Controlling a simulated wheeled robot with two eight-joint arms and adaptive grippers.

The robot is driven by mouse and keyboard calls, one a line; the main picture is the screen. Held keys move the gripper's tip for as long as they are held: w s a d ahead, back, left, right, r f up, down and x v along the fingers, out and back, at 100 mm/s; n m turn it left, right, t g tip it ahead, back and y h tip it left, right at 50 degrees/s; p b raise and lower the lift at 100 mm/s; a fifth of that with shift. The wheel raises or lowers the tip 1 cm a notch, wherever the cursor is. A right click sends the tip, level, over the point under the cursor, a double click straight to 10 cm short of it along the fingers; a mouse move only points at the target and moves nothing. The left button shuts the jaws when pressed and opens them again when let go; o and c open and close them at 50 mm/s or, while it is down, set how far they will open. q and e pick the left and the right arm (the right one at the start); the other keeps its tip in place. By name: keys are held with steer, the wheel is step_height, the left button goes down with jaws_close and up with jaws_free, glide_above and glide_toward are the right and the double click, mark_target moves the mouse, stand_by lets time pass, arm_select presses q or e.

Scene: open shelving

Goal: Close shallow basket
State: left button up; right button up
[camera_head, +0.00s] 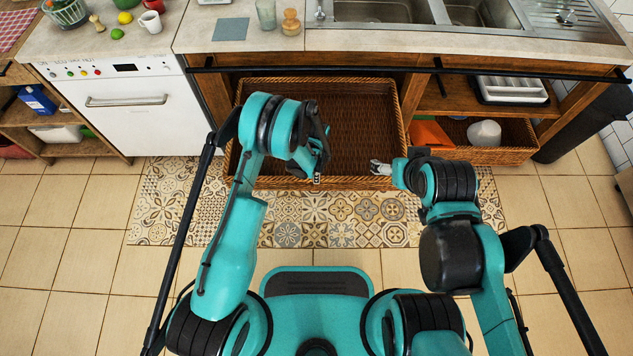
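The shallow wicker basket (365,115) is pulled out from the cabinet under the sink, with its empty brown inside facing up. Its front rim lies over the patterned rug. My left gripper (317,176) is at the front rim, near the middle, and my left arm covers the front left part of the basket. My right gripper (376,167) is at the front right part of the rim, pointing left. I cannot tell whether either gripper touches the rim, or how far the fingers are apart.
A second basket (495,155) with an orange item and a white item sits to the right. A white oven (130,103) stands to the left. The counter (305,42) with the sink (382,12) overhangs the cabinet. The patterned rug (350,220) in front is clear.

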arm_select(q)
step_height(320, 180, down, 5)
steer(key=shift+f+b, duration=0.1)
steer(key=shift+b, duration=0.75)
steer(key=shift+c, duration=0.3)
jaws_close()
